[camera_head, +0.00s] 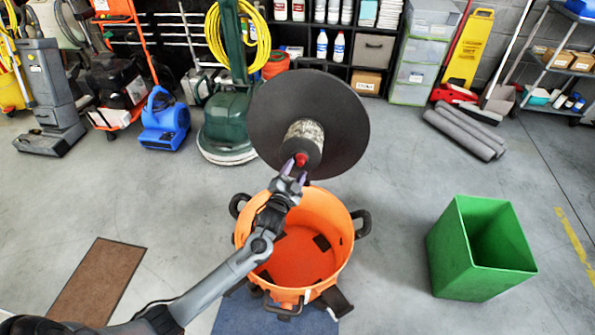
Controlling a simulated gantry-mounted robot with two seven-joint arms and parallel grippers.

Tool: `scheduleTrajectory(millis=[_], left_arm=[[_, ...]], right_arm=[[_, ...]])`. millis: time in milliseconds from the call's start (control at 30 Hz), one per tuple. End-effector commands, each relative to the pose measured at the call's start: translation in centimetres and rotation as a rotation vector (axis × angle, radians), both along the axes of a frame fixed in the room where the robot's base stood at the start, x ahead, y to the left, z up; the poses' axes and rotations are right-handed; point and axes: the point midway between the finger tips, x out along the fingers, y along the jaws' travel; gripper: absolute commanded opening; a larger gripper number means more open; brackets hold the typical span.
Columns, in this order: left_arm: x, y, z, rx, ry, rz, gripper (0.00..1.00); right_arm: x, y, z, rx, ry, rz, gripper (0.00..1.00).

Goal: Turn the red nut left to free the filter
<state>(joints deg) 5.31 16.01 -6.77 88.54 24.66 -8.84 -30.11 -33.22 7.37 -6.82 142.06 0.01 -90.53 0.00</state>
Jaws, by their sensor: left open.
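The red nut (301,160) sits at the near end of the filter (305,135), a pale mottled cylinder with a dark end. The filter stands out from the middle of a large dark disc (275,100), which is tilted toward me above the orange tub. My left gripper (294,170) is open, with its purple-tipped fingers right at the red nut. From this view I cannot tell whether the fingers touch the nut. My right gripper is not in view.
The open orange tub (345,225) with black side handles stands below my left gripper. A green bin (455,250) stands at right. A brown mat (97,280) lies at left. Cleaning machines, a blue blower (163,122) and shelves line the back.

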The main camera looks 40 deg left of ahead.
Motion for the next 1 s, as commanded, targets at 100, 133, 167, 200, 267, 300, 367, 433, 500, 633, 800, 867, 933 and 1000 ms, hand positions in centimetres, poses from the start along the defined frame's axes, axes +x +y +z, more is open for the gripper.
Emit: scheduleTrajectory(millis=[100,133,167,200,267,300,367,433,500,633,800,867,933,1000], left_arm=[[1.2,0.4,-0.2,0.001,0.001,-0.001,0.5],[1.4,0.5,-0.2,0.0,0.0,-0.001,0.5],[1.6,0.5,-0.1,0.0,0.0,-0.001,0.5],[1.8,0.6,-0.1,0.0,0.0,-0.001,0.5],[2.0,0.7,-0.1,0.001,0.001,-0.001,0.5],[2.1,0.7,-0.1,0.001,0.001,-0.001,0.5],[2.1,0.7,0.0,0.001,0.001,-0.001,0.5],[2.2,0.7,0.0,0.001,0.001,-0.001,0.5],[2.1,0.7,0.0,0.0,0.001,-0.001,0.5],[2.1,0.7,0.0,0.0,0.001,-0.001,0.43],[2.1,0.7,0.0,0.0,0.001,-0.001,0.17],[2.1,0.7,0.0,0.0,0.001,-0.001,0.07],[2.1,0.7,0.0,0.0,0.001,-0.001,0.0],[2.1,0.7,0.0,0.0,0.001,-0.001,0.0]], right_arm=[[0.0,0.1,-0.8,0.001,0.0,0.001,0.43],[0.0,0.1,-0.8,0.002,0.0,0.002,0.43],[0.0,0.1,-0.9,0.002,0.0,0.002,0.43],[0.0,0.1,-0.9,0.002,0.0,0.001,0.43],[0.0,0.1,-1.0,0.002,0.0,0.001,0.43],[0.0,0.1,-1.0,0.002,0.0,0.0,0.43],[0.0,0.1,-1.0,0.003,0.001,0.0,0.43],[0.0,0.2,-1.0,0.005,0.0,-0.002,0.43],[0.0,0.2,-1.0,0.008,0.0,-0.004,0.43],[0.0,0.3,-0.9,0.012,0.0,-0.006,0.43],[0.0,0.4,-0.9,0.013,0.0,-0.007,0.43],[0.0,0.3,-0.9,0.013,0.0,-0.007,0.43],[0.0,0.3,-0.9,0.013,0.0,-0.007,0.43],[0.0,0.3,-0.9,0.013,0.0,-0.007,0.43]])
